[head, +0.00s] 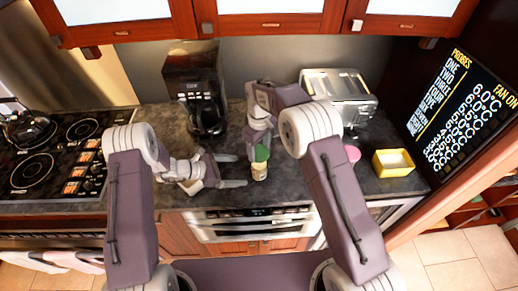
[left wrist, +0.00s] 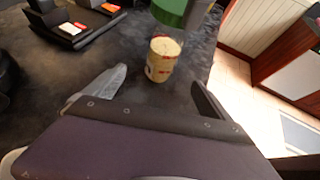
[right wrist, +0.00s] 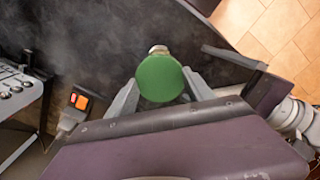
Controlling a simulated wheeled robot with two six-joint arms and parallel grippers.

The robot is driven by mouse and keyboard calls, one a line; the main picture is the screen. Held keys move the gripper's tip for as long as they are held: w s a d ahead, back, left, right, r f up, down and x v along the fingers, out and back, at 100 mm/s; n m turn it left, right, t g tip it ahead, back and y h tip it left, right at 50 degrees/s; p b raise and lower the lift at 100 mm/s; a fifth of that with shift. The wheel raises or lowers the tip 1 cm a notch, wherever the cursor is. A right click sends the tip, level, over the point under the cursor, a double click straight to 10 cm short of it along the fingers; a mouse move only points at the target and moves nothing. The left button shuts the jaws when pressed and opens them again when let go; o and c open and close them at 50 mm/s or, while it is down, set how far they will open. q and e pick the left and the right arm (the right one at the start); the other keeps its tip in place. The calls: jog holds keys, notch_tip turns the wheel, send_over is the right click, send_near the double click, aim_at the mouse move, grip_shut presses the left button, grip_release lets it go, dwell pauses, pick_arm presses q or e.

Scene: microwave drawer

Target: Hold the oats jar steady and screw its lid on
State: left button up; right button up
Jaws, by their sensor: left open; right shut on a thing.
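The oats jar (head: 259,174) is small and pale with red markings and stands upright near the counter's front edge. In the left wrist view the jar (left wrist: 161,62) is ahead of my open left gripper (left wrist: 160,90), between the lines of its fingers and not gripped. My left gripper (head: 231,171) reaches the jar from the left in the head view. My right gripper (right wrist: 161,92) is shut on the green lid (right wrist: 160,78). The lid (head: 261,153) is above the jar; in the left wrist view the lid (left wrist: 180,12) looks apart from the jar's top.
A coffee maker (head: 194,75) and a toaster (head: 338,88) stand at the back of the counter. A yellow box (head: 393,163) and a pink object (head: 352,153) are to the right. A stove (head: 55,150) is at the left. Bare counter surrounds the jar.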

aim_at(257, 171)
pick_arm(q)
jog(key=x, duration=0.9)
jog(key=shift+d+f, duration=0.15)
jog(key=shift+d, duration=0.2)
jog(key=shift+c, duration=0.3)
jog(key=c, duration=1.3)
jog(key=shift+c, duration=0.2)
